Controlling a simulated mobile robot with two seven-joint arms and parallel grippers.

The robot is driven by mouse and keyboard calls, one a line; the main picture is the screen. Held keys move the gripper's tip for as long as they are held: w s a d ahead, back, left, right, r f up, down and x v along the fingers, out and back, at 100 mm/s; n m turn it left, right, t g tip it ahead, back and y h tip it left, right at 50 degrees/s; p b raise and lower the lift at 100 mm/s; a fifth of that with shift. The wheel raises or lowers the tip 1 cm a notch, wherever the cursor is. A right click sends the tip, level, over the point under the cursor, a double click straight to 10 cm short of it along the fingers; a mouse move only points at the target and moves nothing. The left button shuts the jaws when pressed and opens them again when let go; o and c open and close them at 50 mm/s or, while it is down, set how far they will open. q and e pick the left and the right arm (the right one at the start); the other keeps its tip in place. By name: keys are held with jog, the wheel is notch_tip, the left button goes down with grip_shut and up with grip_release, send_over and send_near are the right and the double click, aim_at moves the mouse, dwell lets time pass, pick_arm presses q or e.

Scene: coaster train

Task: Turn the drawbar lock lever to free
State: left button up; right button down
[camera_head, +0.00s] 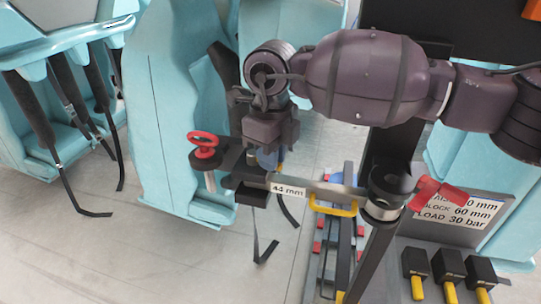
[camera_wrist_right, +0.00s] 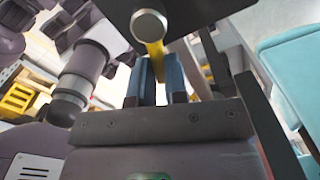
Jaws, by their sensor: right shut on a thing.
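My right gripper (camera_head: 268,158) is at the left end of the dark drawbar (camera_head: 325,189), beside its "44 mm" label. In the wrist view, the blue finger pads of my right gripper (camera_wrist_right: 160,85) are shut on a yellow lever (camera_wrist_right: 154,52) with a round silver end close by. This looks like the drawbar lock lever; in the head view only a sliver of yellow shows beside the fingers. The fingers and my wrist hide most of the lever and its base, so its exact angle cannot be told. My left gripper is not in view.
A pin with a red ring handle (camera_head: 205,142) stands just left of my right gripper. Several yellow-tipped black blocks stand lower right. Teal seats (camera_head: 170,110) are close on the left.

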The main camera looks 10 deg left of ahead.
dwell(0.3)
jog(key=c, duration=1.1)
grip_release()
jog(key=shift+c, duration=0.2)
notch_tip(320, 180, up, 11)
jog(key=shift+p, duration=0.3)
jog(key=shift+f, duration=0.1)
